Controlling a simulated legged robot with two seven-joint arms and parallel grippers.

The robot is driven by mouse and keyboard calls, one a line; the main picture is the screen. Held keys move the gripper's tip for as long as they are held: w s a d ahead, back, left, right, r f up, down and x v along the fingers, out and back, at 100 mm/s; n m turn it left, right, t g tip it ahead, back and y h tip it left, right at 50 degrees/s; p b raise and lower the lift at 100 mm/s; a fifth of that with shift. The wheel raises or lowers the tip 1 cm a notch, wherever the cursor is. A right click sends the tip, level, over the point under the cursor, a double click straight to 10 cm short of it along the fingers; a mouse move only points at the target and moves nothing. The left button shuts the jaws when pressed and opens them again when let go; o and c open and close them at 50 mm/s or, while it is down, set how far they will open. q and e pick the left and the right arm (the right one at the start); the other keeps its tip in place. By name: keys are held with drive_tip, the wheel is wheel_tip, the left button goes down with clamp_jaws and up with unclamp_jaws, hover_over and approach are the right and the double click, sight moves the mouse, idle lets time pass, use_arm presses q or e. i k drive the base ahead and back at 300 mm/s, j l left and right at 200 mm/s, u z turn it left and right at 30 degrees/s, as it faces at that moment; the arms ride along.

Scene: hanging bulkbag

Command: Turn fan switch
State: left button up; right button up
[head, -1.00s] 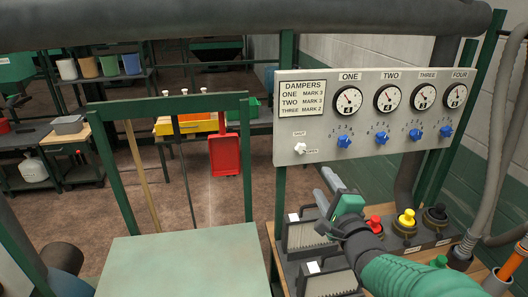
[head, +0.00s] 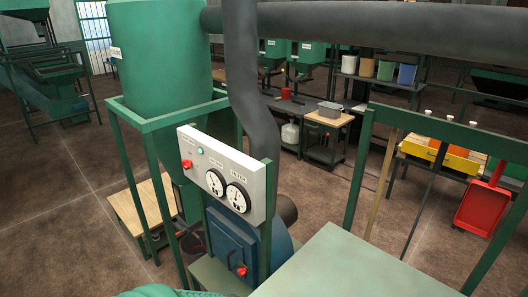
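A white control panel (head: 228,178) stands left of centre on the green frame. It carries a red switch knob (head: 187,164) at its left end, a small green lamp (head: 200,150) above it, and two round dials (head: 236,197) to the right. The small labels are too blurred to read, so I cannot confirm which control is the fan switch. Neither gripper is in view. Only a strip of green, apparently part of my arm, shows at the bottom edge, below the panel and apart from it in the picture.
A blue box (head: 232,245) with a red knob (head: 241,271) sits below the panel. A green hopper (head: 160,50) and a thick dark pipe (head: 252,90) rise behind. A pale green tabletop (head: 350,268) fills the lower right. A wooden bench (head: 142,212) stands at left.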

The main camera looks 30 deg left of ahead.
sight(186, 164)
drive_tip(key=u, duration=1.2)
drive_tip(key=j, duration=0.15)
drive_tip(key=i, duration=0.05)
